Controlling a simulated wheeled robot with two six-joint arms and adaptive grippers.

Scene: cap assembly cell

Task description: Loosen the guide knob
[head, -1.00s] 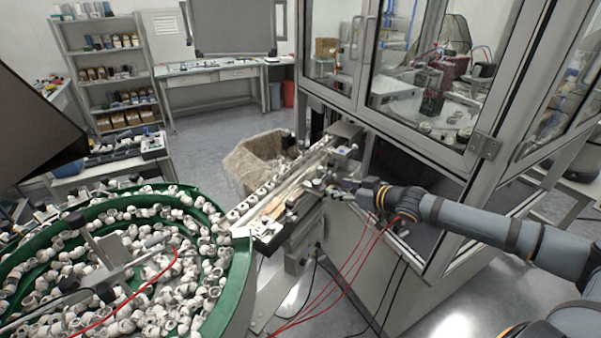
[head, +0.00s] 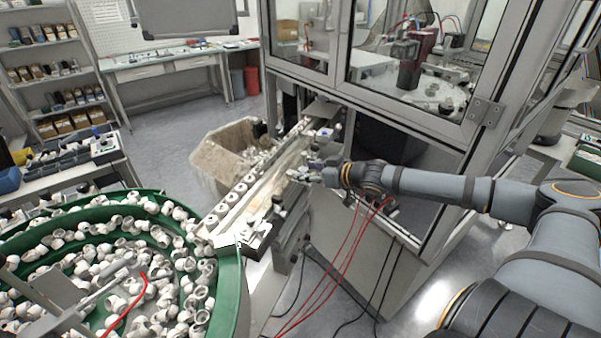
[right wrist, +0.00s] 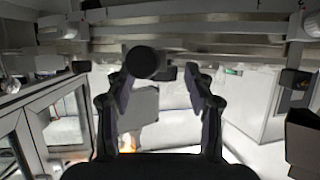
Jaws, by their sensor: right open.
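A dark round knob (right wrist: 142,63) shows in the right wrist view. It sits on the underside of a metal bar and lies between the fingertips in the picture, nearer the left one. My right gripper (right wrist: 160,78) is open with a finger on either side; I cannot tell whether either finger touches the knob. In the head view my right gripper (head: 310,172) is at the right side of the guide rail (head: 262,180). The knob is too small or hidden to make out there. My left gripper is not in view.
A green-rimmed feeder bowl (head: 228,290) full of white caps stands at the front left. A glass-walled machine cabinet (head: 425,120) stands behind my right arm. Red hoses (head: 345,240) hang below the gripper. A bin (head: 212,160) stands behind the rail.

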